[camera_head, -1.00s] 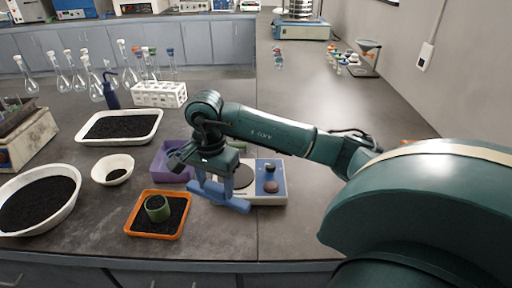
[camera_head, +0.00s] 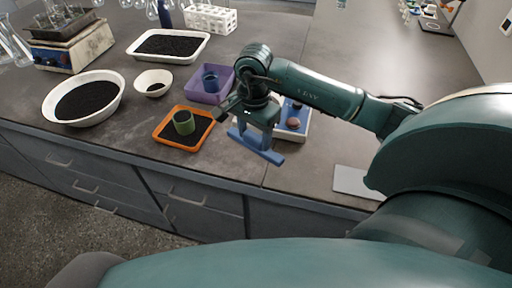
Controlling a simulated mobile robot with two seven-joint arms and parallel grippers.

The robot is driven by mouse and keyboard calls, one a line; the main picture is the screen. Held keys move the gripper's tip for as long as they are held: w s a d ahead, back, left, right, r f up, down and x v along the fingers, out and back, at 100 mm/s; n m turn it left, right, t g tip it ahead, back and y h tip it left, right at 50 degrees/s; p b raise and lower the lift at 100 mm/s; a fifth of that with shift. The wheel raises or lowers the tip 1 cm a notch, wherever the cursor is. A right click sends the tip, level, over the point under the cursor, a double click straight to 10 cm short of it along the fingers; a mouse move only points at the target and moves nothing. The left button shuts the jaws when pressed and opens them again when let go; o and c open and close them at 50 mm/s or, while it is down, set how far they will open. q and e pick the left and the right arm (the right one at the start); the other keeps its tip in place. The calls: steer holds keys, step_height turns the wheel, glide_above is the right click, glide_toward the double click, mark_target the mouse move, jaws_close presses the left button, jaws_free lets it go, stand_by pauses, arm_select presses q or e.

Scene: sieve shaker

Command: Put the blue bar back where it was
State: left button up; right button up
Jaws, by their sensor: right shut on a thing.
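The blue bar (camera_head: 268,154) is a slim, straight piece. It hangs level or nearly so under my right gripper (camera_head: 256,140), which is shut on it. The bar is above the bench near its front edge, between the orange tray and the small white device; its exact height I cannot tell. My right arm comes in from the right and hides part of the white device. My left gripper is not in view.
An orange tray (camera_head: 162,130) holds dark grains and a green cup (camera_head: 184,123). A purple tray (camera_head: 226,94) holds a blue cup (camera_head: 210,80). The white device (camera_head: 305,131) has round dark knobs. White bowls stand left. A pale flat plate (camera_head: 350,181) lies at the front right.

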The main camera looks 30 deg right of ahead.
mark_target(255, 150)
steer(key=shift+f, duration=0.95)
step_height(255, 150, down, 4)
steer(key=shift+r, duration=0.1)
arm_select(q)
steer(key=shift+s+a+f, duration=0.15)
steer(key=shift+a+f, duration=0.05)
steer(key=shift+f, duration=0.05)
arm_select(e)
steer(key=shift+f, duration=0.2)
steer(key=o, duration=1)
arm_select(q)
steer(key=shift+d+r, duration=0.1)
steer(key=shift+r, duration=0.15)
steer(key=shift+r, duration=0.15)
arm_select(e)
steer(key=shift+r, duration=0.2)
